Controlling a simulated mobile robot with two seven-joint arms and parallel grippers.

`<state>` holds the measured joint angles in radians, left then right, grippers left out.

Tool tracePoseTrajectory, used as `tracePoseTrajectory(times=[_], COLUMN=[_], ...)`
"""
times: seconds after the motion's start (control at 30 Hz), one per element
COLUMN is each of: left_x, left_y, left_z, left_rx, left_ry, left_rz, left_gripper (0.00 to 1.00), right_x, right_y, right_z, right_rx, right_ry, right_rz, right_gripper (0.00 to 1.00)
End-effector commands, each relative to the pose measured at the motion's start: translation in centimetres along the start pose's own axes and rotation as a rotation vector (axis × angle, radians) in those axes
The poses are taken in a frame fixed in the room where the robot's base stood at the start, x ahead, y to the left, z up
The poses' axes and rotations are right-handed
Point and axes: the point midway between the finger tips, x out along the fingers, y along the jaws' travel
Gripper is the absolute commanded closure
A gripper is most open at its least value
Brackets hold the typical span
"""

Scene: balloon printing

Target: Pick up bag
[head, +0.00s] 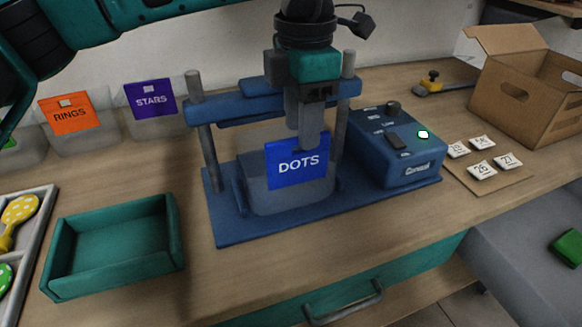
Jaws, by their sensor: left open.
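Several clear, soft-looking holders with coloured labels are in the head view; I cannot tell for sure whether they are bags. The one with the blue DOTS label (299,171) stands on the base of the blue press, between its posts. One with an orange RINGS label (70,116) and one with a purple STARS label (151,99) stand at the back left. My left gripper (308,138) points down at the DOTS holder, its fingers overlapping the label's top edge. It is open; whether it touches is unclear. My right gripper is out of view.
The blue press (232,231) has posts and a crossbar close around my left gripper, with a control box (412,173) at its right. A green open tray (60,271) stands front left. A cardboard box (497,105) and numbered tiles (482,170) are right. Bare wood lies in front.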

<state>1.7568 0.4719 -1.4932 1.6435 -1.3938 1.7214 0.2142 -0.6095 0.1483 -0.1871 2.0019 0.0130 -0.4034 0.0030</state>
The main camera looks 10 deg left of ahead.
Motion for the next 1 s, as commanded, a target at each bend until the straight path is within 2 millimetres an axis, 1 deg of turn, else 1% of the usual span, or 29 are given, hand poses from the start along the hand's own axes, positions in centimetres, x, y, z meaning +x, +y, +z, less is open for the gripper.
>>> tracePoseTrajectory(times=[0.03,0.1,0.33,0.5,0.6,0.7,0.9,0.93,1.0], left_x=[1.0,1.9,3.6,6.1,7.4,8.0,8.1,8.1,8.1], left_y=[0.0,0.0,0.1,0.5,0.4,0.4,0.4,0.4,0.4], left_z=[-0.1,0.0,-0.2,-1.1,-0.9,-0.9,-0.9,-0.9,-0.9], left_rx=[0.0,0.0,0.0,0.0,0.002,0.002,0.001,0.001,0.001], left_ry=[0.003,0.0,0.0,0.001,-0.001,-0.001,-0.002,-0.002,-0.002], left_rz=[-0.002,-0.001,-0.003,-0.004,-0.003,-0.003,-0.002,-0.002,-0.002], left_gripper=[0.57,0.57,0.57,0.57,0.57,0.57,0.57,0.58,0.65], right_x=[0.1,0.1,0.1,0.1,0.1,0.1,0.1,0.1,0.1], right_y=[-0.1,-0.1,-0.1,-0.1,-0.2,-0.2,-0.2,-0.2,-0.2], right_z=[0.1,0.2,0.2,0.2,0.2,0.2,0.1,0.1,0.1], right_rx=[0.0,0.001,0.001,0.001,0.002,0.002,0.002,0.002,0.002], right_ry=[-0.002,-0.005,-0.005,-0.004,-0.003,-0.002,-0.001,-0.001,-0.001], right_rz=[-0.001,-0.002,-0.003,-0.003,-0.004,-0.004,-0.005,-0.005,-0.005], right_gripper=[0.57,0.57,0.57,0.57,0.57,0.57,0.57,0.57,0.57])
